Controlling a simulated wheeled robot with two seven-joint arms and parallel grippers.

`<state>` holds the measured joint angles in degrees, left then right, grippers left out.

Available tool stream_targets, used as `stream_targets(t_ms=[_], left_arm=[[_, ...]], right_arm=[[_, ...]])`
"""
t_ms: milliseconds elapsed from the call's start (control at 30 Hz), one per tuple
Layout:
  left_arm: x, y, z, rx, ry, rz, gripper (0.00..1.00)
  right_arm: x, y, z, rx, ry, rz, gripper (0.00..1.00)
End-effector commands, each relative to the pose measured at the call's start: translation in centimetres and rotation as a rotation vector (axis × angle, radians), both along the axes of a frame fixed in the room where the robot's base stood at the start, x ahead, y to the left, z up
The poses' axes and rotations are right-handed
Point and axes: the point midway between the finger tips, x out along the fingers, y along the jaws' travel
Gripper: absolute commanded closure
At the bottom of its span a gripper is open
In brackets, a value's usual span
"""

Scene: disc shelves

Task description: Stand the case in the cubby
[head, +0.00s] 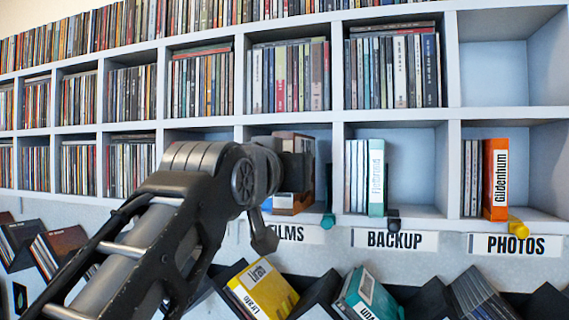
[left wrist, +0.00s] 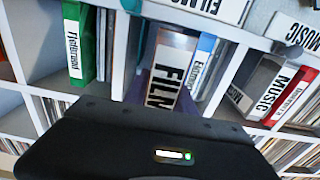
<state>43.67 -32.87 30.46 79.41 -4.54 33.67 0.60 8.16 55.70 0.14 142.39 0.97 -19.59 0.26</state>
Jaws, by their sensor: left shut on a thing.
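My left gripper (head: 296,168) reaches into the cubby above the FILMS label (head: 287,233). It is shut on a brown-orange case (head: 291,204), which stands upright there. My wrist and gripper hide the middle of the case in the head view, so I cannot tell whether its bottom rests on the shelf. In the left wrist view the case (left wrist: 174,42) shows large FILM lettering, and the gripper's dark body covers the lower part of the picture. My right gripper is not in view.
A teal case (head: 376,177) stands beside thin cases in the BACKUP cubby. An orange case (head: 496,178) stands in the PHOTOS cubby. Both cubbies have free room at right. A yellow case (head: 262,290) lies in the bins below. The left wrist view shows a green case (left wrist: 75,40).

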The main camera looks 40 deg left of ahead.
Motion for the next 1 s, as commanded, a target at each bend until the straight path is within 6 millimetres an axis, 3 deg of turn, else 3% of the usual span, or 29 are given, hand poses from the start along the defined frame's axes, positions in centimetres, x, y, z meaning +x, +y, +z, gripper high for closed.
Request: stream_targets(t_ms=[267, 700, 733, 1000], left_arm=[[2.0, 0.7, -0.2, 0.000, 0.000, -0.001, 1.00], [2.0, 0.7, -0.6, 0.000, -0.001, 0.000, 1.00], [2.0, 0.7, -0.6, 0.000, -0.001, 0.000, 0.67], [2.0, 0.7, -0.7, 0.001, 0.000, 0.000, 0.45]], right_arm=[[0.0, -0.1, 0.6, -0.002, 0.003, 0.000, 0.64], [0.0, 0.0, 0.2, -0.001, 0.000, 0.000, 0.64], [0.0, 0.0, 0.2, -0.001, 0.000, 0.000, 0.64], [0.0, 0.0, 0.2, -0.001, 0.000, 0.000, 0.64]])
